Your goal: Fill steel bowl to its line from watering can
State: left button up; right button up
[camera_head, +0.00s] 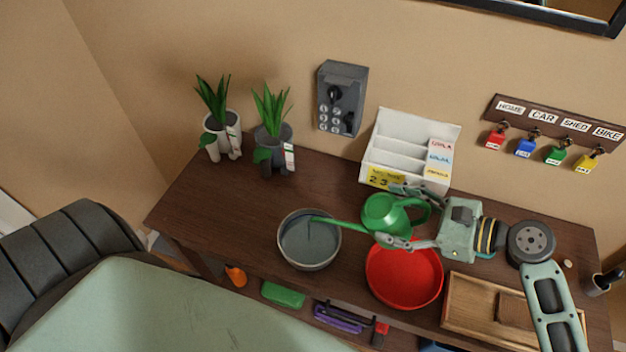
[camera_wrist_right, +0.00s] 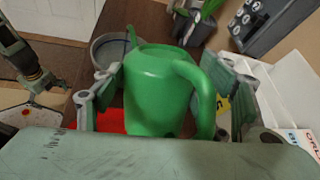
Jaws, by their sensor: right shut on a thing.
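The grey steel bowl (camera_head: 292,262) stands on the dark wooden table. Its inside looks grey-blue; I cannot make out a line or the water level clearly. The green watering can (camera_head: 382,212) is held up at the bowl's right, its spout tip over the bowl. A thin dark streak below the tip may be water. My right gripper (camera_head: 403,216) is shut on the can from the right, one finger on each side. The right wrist view shows the can (camera_wrist_right: 155,95) between its fingers (camera_wrist_right: 165,85), with the bowl partly hidden behind. A greenish arm part at that view's left may be my left arm.
A red basin (camera_head: 405,290) lies under the can, close to the bowl. A wooden tray (camera_head: 460,300) is at the right. A white rack (camera_head: 400,150) and two potted plants (camera_head: 272,130) stand at the back. The table left of the bowl is clear.

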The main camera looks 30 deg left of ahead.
aim_at(407, 224)
jog(key=shift+w+d+f, duration=0.1)
jog(key=shift+w+d, duration=0.3)
jog(key=shift+s+a, duration=0.45)
jog(key=y+b, duration=0.1)
jog(key=b, duration=0.1)
jog(key=f+m+y+b, duration=0.1)
jog(key=b, duration=0.1)
jog(key=d+f+g+y+b, duration=0.1)
jog(key=b, duration=0.1)
jog(key=shift+w+d+f+y, duration=0.1)
jog(key=shift+w+f+y, duration=0.15)
jog(key=shift+w+y, duration=0.1)
jog(key=shift+w+d+r+m, duration=0.1)
jog(key=shift+w+d+m, duration=0.1)
jog(key=shift+m, duration=0.1)
jog(key=shift+r, duration=0.25)
jog(key=shift+s+a+f+y, duration=0.15)
jog(key=shift+a+y, duration=0.05)
jog(key=shift+y, duration=0.05)
jog(key=shift+f+b, duration=0.15)
jog(key=shift+b, duration=0.4)
jog(key=shift+w+d+f+y, duration=0.2)
jog(key=shift+w+y, duration=0.1)
pick_arm(q)
notch_tip(407, 224, down, 8)
jog(key=shift+d+r, duration=0.15)
jog(key=shift+r, duration=0.1)
pick_arm(e)
jog(key=shift+r, duration=0.1)
